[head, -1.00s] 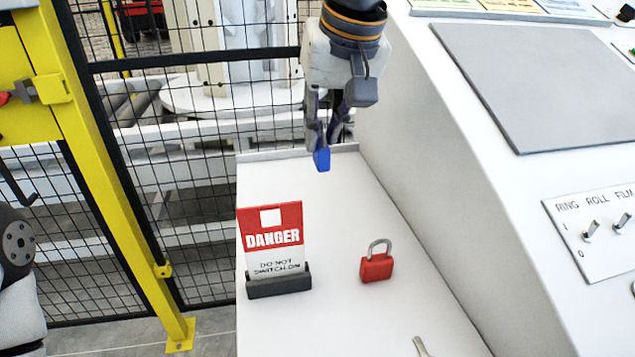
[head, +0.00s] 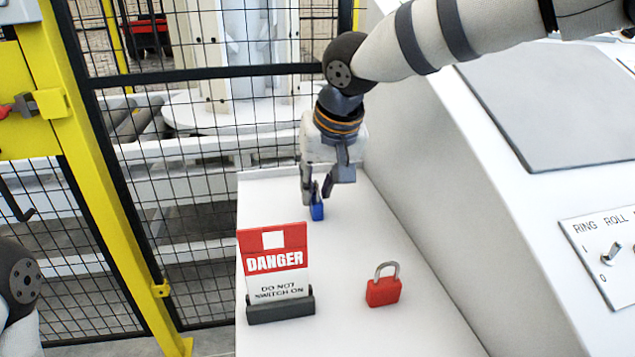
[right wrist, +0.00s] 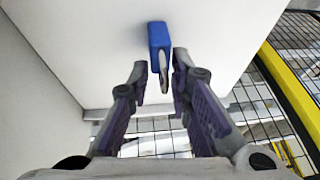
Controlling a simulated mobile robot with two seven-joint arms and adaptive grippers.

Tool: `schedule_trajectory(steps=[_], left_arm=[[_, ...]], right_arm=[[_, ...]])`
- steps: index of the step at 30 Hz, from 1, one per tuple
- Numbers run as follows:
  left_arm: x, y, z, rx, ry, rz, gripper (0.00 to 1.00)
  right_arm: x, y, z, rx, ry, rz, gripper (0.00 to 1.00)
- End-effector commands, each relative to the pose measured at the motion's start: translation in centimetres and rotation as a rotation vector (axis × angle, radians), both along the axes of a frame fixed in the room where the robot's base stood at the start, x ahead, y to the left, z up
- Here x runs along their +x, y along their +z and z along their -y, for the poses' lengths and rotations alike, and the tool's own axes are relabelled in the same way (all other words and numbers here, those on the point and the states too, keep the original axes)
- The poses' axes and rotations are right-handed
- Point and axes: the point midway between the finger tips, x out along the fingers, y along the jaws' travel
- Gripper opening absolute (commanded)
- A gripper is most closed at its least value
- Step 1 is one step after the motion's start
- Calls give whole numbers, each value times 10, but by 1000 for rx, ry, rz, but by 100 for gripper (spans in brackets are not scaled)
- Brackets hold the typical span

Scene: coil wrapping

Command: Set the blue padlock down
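The blue padlock (head: 317,211) stands on the white shelf (head: 350,230) near its back end, below my right gripper (head: 318,192). In the right wrist view the blue padlock (right wrist: 159,38) has its metal shackle between the fingertips of my right gripper (right wrist: 160,75). A gap shows on both sides of the shackle, so the fingers are open around it and appear not to touch it. The padlock's underside is hidden. My left gripper is out of view.
A red padlock (head: 383,291) stands on the shelf at the front right. A danger sign (head: 275,262) in a dark holder (head: 280,308) stands at the front left. A sloped white console (head: 450,190) borders the right; a mesh fence (head: 190,200) lies left and behind.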

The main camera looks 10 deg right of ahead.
Motion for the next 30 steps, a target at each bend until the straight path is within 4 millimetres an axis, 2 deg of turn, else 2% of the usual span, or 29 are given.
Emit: schedule_trajectory(steps=[11,14,21,25,30], left_arm=[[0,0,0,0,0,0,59],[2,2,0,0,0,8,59],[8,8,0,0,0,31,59],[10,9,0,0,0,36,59],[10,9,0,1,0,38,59]], right_arm=[[0,4,0,-1,-1,2,36],[-6,21,2,4,-1,5,36],[-30,84,8,5,-2,7,36],[-39,105,11,3,-1,3,36],[-44,115,13,0,-1,0,36]])
